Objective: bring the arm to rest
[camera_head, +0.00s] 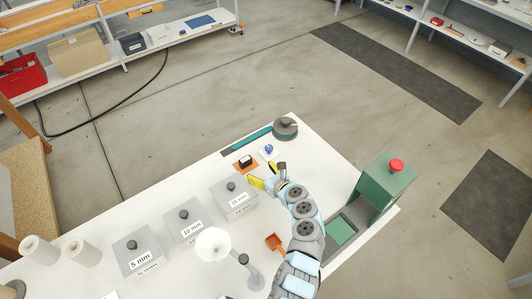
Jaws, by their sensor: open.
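My arm reaches up from the bottom edge of the head view over the white table (180,240). My gripper (265,176) is at its far end, with yellow finger pads spread apart and nothing visible between them. It is just to the upper right of the grey box labelled 15 mm (232,197). A small orange-and-black item (245,162) and a white piece with a blue knob (268,151) lie just beyond it. I cannot tell the gripper's height above the table.
A green press (384,184) with a red button (396,165) stands right of my arm. Boxes labelled 10 mm (186,224) and 5 mm (138,252), a white round-headed lamp (213,244) and an orange scoop (275,242) are left. A grey round device (285,128) is at the far corner.

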